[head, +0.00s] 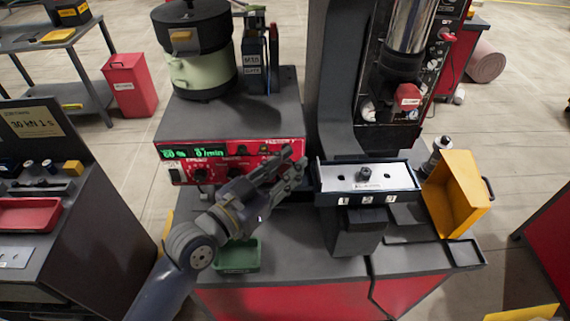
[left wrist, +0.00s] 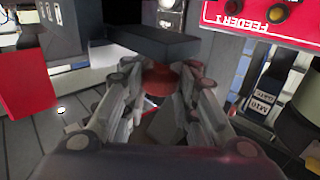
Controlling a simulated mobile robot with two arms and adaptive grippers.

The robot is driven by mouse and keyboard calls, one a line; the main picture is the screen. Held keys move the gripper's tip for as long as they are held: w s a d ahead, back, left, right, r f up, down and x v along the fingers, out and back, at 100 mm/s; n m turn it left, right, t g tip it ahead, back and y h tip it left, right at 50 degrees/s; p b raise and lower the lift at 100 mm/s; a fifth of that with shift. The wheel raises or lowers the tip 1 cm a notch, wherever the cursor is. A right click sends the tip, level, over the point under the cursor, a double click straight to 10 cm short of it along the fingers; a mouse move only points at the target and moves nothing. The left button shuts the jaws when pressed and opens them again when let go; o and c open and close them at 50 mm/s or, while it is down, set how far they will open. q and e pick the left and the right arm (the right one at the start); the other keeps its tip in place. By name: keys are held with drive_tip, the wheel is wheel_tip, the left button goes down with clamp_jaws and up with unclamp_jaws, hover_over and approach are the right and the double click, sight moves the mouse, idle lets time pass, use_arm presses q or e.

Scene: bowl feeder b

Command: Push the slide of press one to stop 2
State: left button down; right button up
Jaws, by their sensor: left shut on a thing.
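The slide (head: 350,178) of the press is a pale plate with a dark peg, lying in a dark guide with labels 1, 2 and 3 (head: 366,199) on its front. My left gripper (head: 296,168) is at the left end of this guide. In the left wrist view, the fingers of my left gripper (left wrist: 160,76) close around a red round knob (left wrist: 160,84) below a dark block (left wrist: 150,42). The head view hides the knob behind the fingers. Which stop the slide stands at cannot be told. My right gripper is not in view.
The red feeder panel (head: 235,153) and its bowl (head: 203,75) stand behind my left gripper. A green tray (head: 238,256) lies on the bench below my arm. A yellow bin (head: 460,192) stands right of the guide. The press column (head: 335,80) rises behind it.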

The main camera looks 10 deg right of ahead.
use_arm(q)
drive_tip(key=shift+s+f, duration=0.15)
drive_tip(key=shift+f, duration=0.1)
drive_tip(key=c, duration=1.4)
unclamp_jaws()
drive_tip(key=shift+o, duration=0.4)
drive_tip(key=shift+s+a+r, duration=0.15)
drive_tip(key=shift+r, duration=0.1)
drive_tip(key=shift+a, duration=0.1)
drive_tip(key=shift+s+a+f, duration=0.1)
drive_tip(key=shift+a, duration=0.15)
drive_tip(key=v, duration=1.1)
drive_tip(key=shift+s, duration=0.2)
drive_tip(key=shift+a, duration=0.1)
